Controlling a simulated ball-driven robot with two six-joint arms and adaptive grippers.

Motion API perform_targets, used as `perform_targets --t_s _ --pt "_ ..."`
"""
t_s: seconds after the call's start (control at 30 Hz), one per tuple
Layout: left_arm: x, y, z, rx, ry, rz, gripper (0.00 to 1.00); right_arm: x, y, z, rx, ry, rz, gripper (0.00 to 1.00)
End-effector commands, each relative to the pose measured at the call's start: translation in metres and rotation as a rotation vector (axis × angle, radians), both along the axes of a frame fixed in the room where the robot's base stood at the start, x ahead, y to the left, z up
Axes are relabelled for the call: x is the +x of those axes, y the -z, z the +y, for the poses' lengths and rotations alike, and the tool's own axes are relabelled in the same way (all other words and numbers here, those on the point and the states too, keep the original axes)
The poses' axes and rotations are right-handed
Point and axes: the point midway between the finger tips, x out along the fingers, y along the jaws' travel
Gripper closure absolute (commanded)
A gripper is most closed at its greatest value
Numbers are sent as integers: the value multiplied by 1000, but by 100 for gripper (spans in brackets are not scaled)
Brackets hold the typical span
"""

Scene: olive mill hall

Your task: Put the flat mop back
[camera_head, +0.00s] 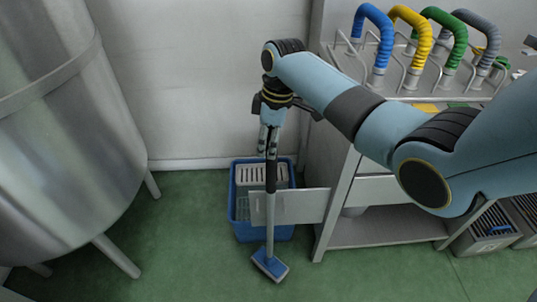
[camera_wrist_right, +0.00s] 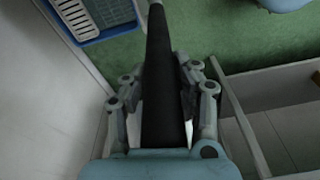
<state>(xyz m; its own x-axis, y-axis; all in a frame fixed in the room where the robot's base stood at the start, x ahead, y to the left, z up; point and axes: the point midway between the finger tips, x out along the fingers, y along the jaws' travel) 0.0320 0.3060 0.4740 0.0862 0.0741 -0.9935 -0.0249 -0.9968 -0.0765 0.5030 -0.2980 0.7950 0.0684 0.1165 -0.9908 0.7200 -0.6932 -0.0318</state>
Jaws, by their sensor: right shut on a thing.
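The flat mop (camera_head: 270,232) hangs nearly upright, its blue and grey head (camera_head: 269,266) low over the green floor; I cannot tell whether it touches. My right gripper (camera_head: 268,146) is shut on the upper part of the handle. In the right wrist view the gripper (camera_wrist_right: 162,95) has its fingers on both sides of the black grip (camera_wrist_right: 160,75). A light grey plate (camera_head: 304,207) sticks out from the steel cart's left side, and the handle passes in front of it in the picture. My left gripper is not in view.
A blue bucket (camera_head: 243,231) with a grey wringer stands behind the mop by the wall. The steel cart (camera_head: 385,236) carries coloured hoses (camera_head: 419,44) on top. A large steel tank (camera_head: 62,130) on legs fills the left. Green floor (camera_head: 185,230) is free between tank and bucket.

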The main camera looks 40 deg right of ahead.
Motion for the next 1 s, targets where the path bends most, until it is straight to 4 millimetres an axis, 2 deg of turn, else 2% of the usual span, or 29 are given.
perform_targets --t_s 0.1,0.2,0.57,0.6,0.7,0.77,1.0 --pt "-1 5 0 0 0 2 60 0 20 0 1 1 3 100" --pt "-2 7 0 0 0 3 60 0 28 0 1 1 1 100" --pt "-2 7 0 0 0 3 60 0 31 0 0 1 0 100" --pt "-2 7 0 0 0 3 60 0 31 0 0 2 2 68" --pt "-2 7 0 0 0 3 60 -1 31 0 0 2 2 55" --pt "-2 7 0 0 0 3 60 -1 31 0 0 2 2 48" --pt "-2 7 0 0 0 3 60 -1 31 0 0 2 2 48"
